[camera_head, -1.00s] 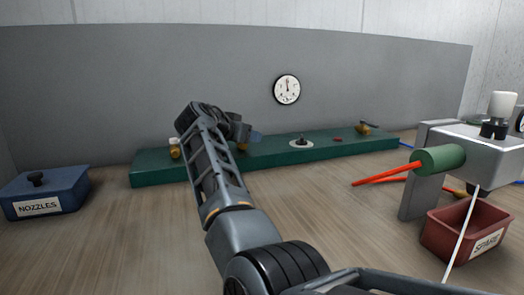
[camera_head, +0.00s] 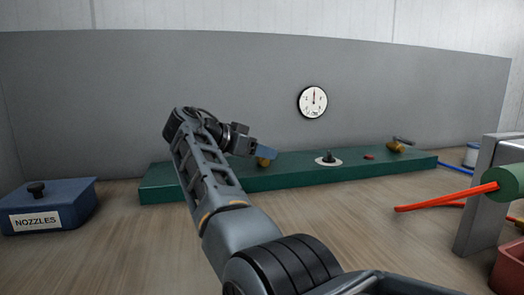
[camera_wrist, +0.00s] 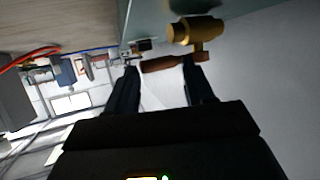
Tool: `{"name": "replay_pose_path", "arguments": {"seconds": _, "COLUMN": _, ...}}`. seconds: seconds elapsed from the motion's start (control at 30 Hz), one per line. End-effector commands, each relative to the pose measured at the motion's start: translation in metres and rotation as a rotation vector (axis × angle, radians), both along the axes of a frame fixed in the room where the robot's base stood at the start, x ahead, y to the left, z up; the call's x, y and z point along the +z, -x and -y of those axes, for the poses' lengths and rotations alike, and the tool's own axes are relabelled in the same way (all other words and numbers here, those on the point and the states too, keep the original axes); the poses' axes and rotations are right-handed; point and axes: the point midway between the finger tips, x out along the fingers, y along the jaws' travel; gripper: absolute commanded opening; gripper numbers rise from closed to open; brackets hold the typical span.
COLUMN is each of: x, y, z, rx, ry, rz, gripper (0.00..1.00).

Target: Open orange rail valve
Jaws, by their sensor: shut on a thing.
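In the wrist view, a brass valve body (camera_wrist: 195,30) sits on the green rail. Its brown-orange handle (camera_wrist: 160,64) reaches left across the gap between my two dark fingers. My gripper (camera_wrist: 160,72) is shut on this handle. The fingers still stand apart, with the handle between their tips. In the head view, my gripper (camera_head: 262,150) is over the brass valve, whose body (camera_head: 265,161) shows just below it. The handle is hidden there behind the gripper. The long green rail (camera_head: 220,178) lies along the foot of the grey wall.
A round gauge (camera_head: 312,101) hangs on the wall. A black knob (camera_head: 329,157), a red button (camera_head: 369,156) and another brass valve (camera_head: 395,147) are on the rail to the right. A blue NOZZLES box (camera_head: 50,208) is at left.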

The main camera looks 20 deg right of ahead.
Motion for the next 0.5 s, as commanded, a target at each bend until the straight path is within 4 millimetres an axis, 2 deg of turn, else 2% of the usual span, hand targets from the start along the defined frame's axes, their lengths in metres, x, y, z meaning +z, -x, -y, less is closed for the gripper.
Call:
{"name": "replay_pose_path", "arguments": {"seconds": 0.13, "x": -0.0034, "y": 0.0009, "z": 0.0007, "rx": -0.003, "ry": -0.003, "rz": -0.006, "gripper": 0.0}}
{"name": "replay_pose_path", "arguments": {"seconds": 0.17, "x": -0.0034, "y": 0.0009, "z": 0.0007, "rx": -0.003, "ry": -0.003, "rz": -0.007, "gripper": 0.54}}
{"name": "replay_pose_path", "arguments": {"seconds": 0.4, "x": -0.0023, "y": 0.0005, "z": 0.0007, "rx": -0.002, "ry": -0.002, "rz": -0.004, "gripper": 0.77}}
{"name": "replay_pose_path", "arguments": {"seconds": 0.5, "x": -0.0018, "y": 0.0004, "z": 0.0006, "rx": -0.001, "ry": -0.001, "rz": -0.003, "gripper": 0.77}}
